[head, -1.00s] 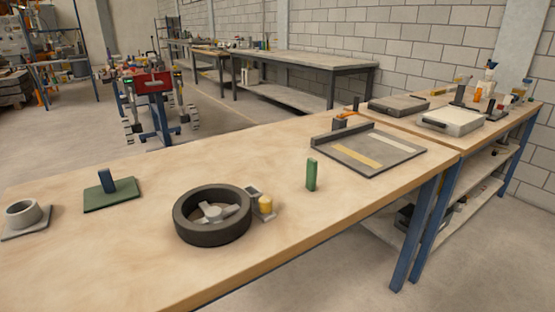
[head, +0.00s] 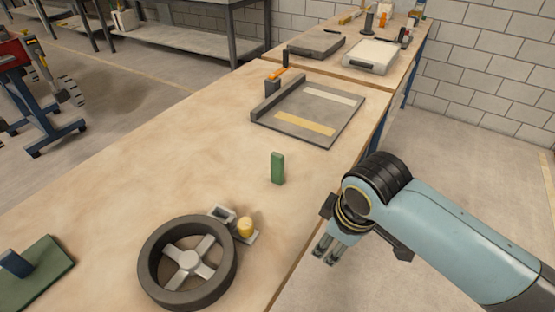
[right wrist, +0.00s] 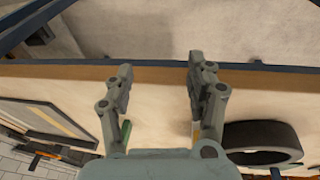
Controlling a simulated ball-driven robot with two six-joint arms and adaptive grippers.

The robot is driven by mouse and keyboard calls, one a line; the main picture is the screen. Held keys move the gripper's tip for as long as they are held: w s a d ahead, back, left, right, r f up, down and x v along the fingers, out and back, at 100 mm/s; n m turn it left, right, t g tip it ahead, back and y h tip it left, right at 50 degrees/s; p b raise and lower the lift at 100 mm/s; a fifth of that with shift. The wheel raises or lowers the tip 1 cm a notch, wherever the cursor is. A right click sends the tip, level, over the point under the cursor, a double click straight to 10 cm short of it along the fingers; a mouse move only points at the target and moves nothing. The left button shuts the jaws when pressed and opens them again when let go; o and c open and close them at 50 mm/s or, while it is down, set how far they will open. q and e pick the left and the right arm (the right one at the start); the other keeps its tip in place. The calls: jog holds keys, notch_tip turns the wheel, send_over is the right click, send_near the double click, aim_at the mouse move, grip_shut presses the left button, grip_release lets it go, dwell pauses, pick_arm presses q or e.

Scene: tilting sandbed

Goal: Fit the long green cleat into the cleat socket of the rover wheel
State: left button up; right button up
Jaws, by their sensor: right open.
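The long green cleat (head: 277,168) stands upright on the workbench, right of and beyond the rover wheel (head: 190,262). The wheel lies flat, with a dark tyre and grey spokes. A small grey square open-topped piece (head: 222,214) sits against its far right edge; I cannot tell whether it is the cleat socket. My right gripper (head: 325,256) is open and empty, off the bench's right edge, apart from the cleat. The cleat (right wrist: 126,130) partly shows behind the left finger; the wheel (right wrist: 262,138) is at right. My left gripper is out of view.
A yellow knob (head: 245,227) on a grey base stands beside the wheel. A grey tray (head: 345,118) with light strips lies beyond the cleat. A green plate (head: 45,270) with a blue block is at lower left. The bench around the cleat is clear.

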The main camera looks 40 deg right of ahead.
notch_tip(320, 180, up, 10)
jog(key=w+n+p, duration=0.2)
jog(key=w+n, duration=0.1)
notch_tip(320, 180, up, 4)
jog(key=n+g, duration=0.3)
jog(key=n, duration=1.2)
send_over(277, 154)
jog(key=shift+s+f+y, duration=0.15)
jog(key=shift+s+y, duration=0.15)
jog(key=shift+y, duration=0.1)
jog(key=shift+w+f, duration=0.1)
jog(key=shift+f, duration=0.2)
notch_tip(277, 154, down, 10)
jog(key=shift+w, duration=0.15)
jog(key=c, duration=1.1)
pick_arm(q)
jog(key=shift+w+a+r, duration=0.2)
jog(key=shift+r, duration=0.4)
jog(key=shift+w+a+r, duration=0.15)
jog(key=shift+w+r, duration=0.05)
jog(key=shift+r, duration=0.35)
pick_arm(e)
grip_shut()
jog(key=shift+r, duration=0.2)
